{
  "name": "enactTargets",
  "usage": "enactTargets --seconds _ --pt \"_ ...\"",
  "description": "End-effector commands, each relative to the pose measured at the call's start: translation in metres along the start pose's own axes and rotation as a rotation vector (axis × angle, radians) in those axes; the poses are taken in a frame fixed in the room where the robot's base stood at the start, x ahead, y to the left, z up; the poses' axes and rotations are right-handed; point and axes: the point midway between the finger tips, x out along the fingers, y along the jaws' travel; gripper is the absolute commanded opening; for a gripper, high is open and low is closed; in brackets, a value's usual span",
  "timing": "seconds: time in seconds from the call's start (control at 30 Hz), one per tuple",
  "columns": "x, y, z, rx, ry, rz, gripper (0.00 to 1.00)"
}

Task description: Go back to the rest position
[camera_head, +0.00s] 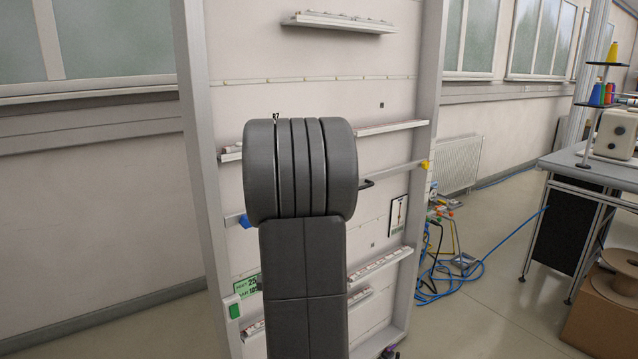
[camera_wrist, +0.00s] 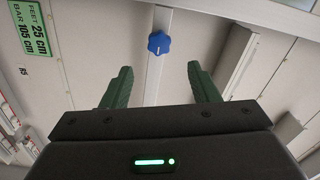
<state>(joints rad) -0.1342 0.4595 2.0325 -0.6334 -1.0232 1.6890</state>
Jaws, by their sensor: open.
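My gripper (camera_wrist: 160,88) shows in the wrist view with its two green fingers spread apart and nothing between them. Beyond the fingertips is a blue knob (camera_wrist: 160,43) on a pale vertical bar, apart from the fingers. In the head view my dark grey arm stands in front of the lightbox frame (camera_head: 195,120) and hides its middle. My gripper is hidden behind the arm there. The blue knob (camera_head: 244,221) shows just left of the arm, and a yellow knob (camera_head: 425,165) sits at the right end of the same bar.
A green label (camera_wrist: 31,27) is left of the fingers. A black handle (camera_head: 368,183) sticks out right of my arm. Cables (camera_head: 440,270) lie on the floor right of the frame. A table (camera_head: 590,175) and a cardboard box (camera_head: 600,325) stand at the right. Floor between is partly clear.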

Motion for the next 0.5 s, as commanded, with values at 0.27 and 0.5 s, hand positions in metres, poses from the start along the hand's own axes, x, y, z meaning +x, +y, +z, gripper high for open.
enactTargets --seconds 0.27,0.5 --pt "-0.025 -0.001 0.001 0.001 -0.004 -0.002 0.55" --pt "0.024 -0.001 0.001 0.000 -0.003 -0.001 0.55"
